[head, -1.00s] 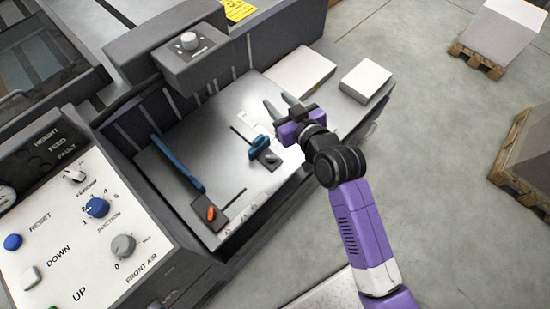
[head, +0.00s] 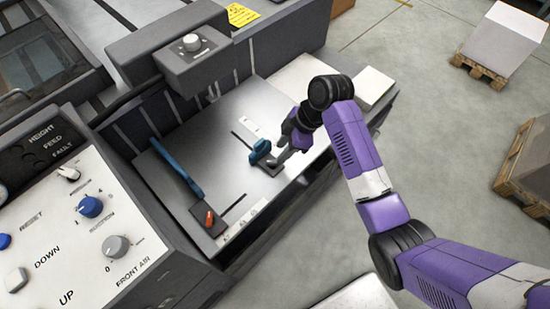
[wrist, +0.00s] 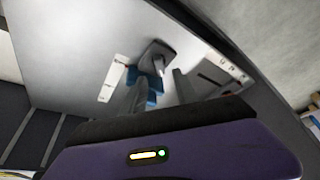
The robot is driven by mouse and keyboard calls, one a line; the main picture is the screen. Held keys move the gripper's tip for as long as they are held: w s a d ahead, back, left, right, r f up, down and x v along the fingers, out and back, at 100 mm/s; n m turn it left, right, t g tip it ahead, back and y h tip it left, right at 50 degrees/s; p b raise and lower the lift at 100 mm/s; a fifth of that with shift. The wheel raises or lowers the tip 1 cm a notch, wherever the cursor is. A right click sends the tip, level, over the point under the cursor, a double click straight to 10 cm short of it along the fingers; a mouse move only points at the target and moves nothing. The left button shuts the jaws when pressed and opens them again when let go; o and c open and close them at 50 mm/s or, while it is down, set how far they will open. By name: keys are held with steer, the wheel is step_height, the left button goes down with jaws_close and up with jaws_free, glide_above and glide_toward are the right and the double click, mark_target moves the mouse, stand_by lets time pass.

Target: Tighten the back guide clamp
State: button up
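The clamp near my gripper is a dark plate with a small grey lever (head: 271,163), next to a short blue guide (head: 260,150) on the grey feed table (head: 215,130). In the wrist view the grey lever (wrist: 159,66) stands up from its dark plate, just past and between my fingertips, with blue parts of the guide partly behind the fingers. My gripper (head: 281,157) points down at this clamp, its fingers apart; it also shows in the wrist view (wrist: 158,85). I cannot tell whether a finger touches the lever.
A long blue guide (head: 177,168) with an orange-lever clamp (head: 209,219) lies to the left. A control panel (head: 130,215) fills the lower left. A dark box with a knob (head: 191,58) overhangs the table's back. White paper stacks (head: 372,84) lie at the right.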

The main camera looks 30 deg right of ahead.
mark_target(273, 162)
steer(key=shift+x, duration=3.15)
jaws_close()
